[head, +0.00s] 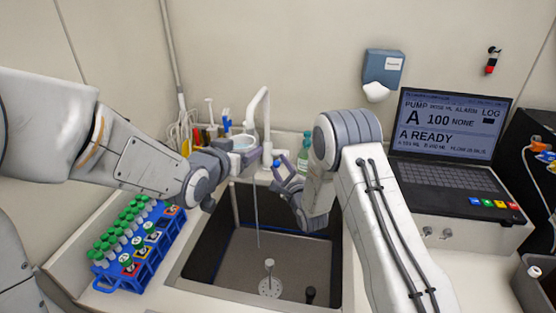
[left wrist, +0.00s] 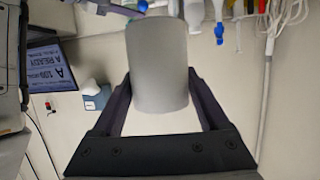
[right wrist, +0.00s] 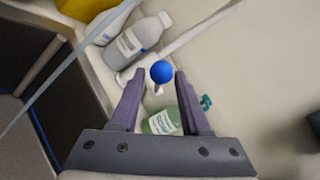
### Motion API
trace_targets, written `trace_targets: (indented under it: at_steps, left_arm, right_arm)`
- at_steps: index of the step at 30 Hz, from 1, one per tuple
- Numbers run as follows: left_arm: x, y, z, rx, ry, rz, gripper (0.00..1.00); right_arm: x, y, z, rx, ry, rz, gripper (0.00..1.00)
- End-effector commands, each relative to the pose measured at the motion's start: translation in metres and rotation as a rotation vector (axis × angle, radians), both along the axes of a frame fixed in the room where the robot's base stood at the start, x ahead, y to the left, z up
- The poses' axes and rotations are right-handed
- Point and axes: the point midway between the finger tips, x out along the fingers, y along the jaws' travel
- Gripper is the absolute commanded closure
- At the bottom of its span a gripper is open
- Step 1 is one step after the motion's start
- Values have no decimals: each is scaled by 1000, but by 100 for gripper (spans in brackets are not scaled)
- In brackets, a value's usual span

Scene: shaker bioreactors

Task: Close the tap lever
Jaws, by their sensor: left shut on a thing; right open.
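The white tap (head: 264,100) stands behind the sink, and its lever has a blue ball knob (head: 277,164). A thin stream of water (head: 256,215) runs from the tap into the sink. My right gripper (head: 280,178) is open beside the knob. In the right wrist view the blue knob (right wrist: 161,71) shows between the tips of the right gripper (right wrist: 160,78); I cannot tell whether they touch it. My left gripper (head: 232,152) is shut on a grey cylindrical container (left wrist: 157,65) near the tap, left of the stream. Its contents are hidden.
A green bottle (head: 304,150) stands behind my right gripper. A blue rack (head: 145,262) of green-capped tubes is left of the sink (head: 225,255). A laptop (head: 445,135) is at right. A grey bottle (right wrist: 140,37) shows in the right wrist view.

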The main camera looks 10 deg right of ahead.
Motion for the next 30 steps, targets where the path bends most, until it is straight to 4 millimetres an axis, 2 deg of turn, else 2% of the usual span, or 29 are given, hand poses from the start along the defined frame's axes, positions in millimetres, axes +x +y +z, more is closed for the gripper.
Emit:
trace_targets:
  at_steps: [6,15,17,18,19,30]
  left_arm:
    - [0,0,5,-1,-2,0,75]
    - [0,0,5,-1,-2,0,75]
    - [0,0,5,-1,-2,0,75]
    - [0,0,5,-1,-2,0,75]
    - [0,0,5,-1,-2,0,75]
    - [0,0,5,-1,-2,0,75]
  right_arm:
    - [16,4,0,0,0,0,54]
    - [18,4,0,0,1,-1,54]
    - [17,4,0,0,1,-1,77]
    - [17,4,0,0,0,0,92]
    - [17,4,0,0,0,0,100]
    - [17,7,1,-1,-3,6,100]
